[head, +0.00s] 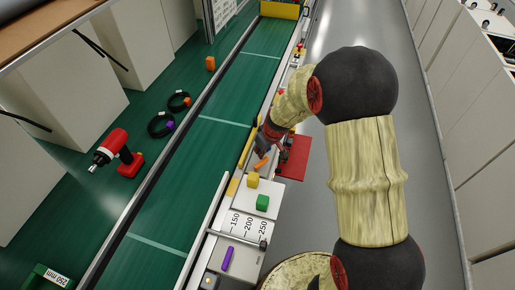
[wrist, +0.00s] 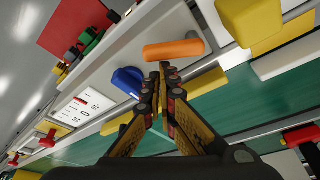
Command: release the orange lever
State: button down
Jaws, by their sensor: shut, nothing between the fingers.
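The orange lever (wrist: 174,49) is a short rounded bar on a pale panel in the wrist view. It also shows in the head view (head: 262,162), just below the fingers. My gripper (wrist: 164,68) is shut and empty, with its fingertips together close to the lever's lower edge. I cannot tell whether they touch it. In the head view my gripper (head: 264,150) points down at the panel beside the conveyor, partly hidden by my wrist.
A blue knob (wrist: 127,82) is left of the fingertips. A yellow block (wrist: 249,18) is at the upper right. A red plate (head: 294,158) juts out beside the panel. The grey aisle is clear.

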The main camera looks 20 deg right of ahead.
aim_at(267, 157)
jog(key=m+p, duration=0.1)
jog(key=s+d+m+h+p, duration=0.1)
jog(key=m+p, duration=0.1)
jog(key=shift+s+d+m, duration=0.1)
jog(key=shift+s+m, duration=0.1)
jog(key=shift+m, duration=0.1)
jog(key=shift+s+d, duration=0.3)
jog(key=shift+s, duration=0.35)
jog(key=shift+d, duration=0.1)
jog(key=shift+d+b, duration=0.65)
jog(key=shift+b, duration=0.15)
jog(key=shift+r, duration=0.1)
